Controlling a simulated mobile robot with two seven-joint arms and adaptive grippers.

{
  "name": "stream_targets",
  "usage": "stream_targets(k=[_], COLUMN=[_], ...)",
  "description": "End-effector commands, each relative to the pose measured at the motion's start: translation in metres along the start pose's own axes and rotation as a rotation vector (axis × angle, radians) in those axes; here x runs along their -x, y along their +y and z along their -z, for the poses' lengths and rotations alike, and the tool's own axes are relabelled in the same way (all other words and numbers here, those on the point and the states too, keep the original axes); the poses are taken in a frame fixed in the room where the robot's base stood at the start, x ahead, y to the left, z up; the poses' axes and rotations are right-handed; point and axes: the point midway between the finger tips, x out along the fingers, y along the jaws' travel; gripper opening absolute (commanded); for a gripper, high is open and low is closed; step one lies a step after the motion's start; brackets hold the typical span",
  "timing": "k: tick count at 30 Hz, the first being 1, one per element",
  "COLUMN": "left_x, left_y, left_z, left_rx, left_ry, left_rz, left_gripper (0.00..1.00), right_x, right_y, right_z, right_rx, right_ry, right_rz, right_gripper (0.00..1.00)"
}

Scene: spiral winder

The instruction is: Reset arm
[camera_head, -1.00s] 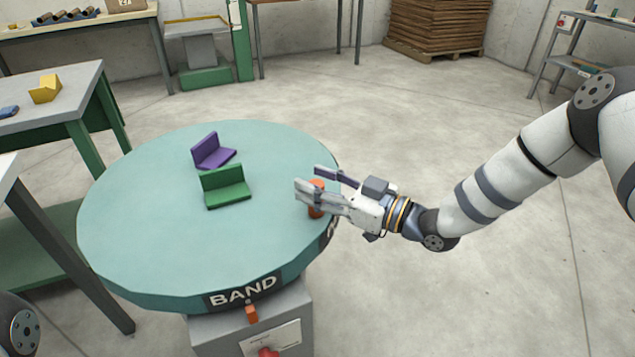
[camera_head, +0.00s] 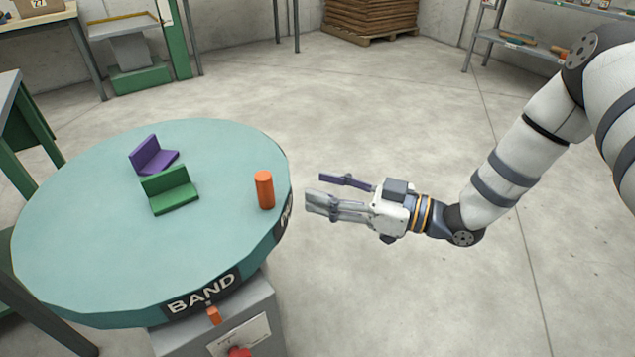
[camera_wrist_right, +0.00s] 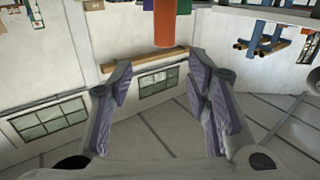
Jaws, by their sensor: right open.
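My right gripper (camera_head: 330,190) is open and empty, to the right of the round teal table and apart from it. Its fingers point left toward an orange cylinder (camera_head: 265,190). The cylinder stands upright on the table near its right edge. In the right wrist view, the open fingers (camera_wrist_right: 160,90) have nothing between them, and the orange cylinder (camera_wrist_right: 165,22) shows beyond them at the top. My left gripper is not in view.
The round teal table (camera_head: 110,255) also carries a purple angled piece (camera_head: 150,157) and a green angled piece (camera_head: 172,192). Open floor (camera_head: 400,110) lies behind and to the right. A shelf (camera_head: 520,45) stands at the back right and a pallet stack (camera_head: 370,18) at the back.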

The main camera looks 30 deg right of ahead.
Motion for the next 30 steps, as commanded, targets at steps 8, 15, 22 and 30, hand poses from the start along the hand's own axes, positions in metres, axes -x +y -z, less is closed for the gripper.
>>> stream_targets(k=[8, 15, 22, 30], left_x=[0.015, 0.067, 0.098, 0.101], left_y=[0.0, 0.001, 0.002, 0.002], left_z=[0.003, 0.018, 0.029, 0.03], left_rx=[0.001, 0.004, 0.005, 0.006], left_ry=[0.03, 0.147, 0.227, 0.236], left_rz=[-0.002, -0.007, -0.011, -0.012], left_gripper=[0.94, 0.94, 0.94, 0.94], right_x=[-0.002, 0.11, 0.26, 0.302], right_y=[-0.024, -0.162, -0.257, -0.277], right_z=[-0.034, -0.157, -0.16, -0.151], right_rx=[-0.129, -0.538, -0.66, -0.673], right_ry=[-0.174, -0.985, -1.553, -1.7], right_rz=[-0.044, -0.267, -0.472, -0.544], right_gripper=[0.45, 0.45, 0.45, 0.45])
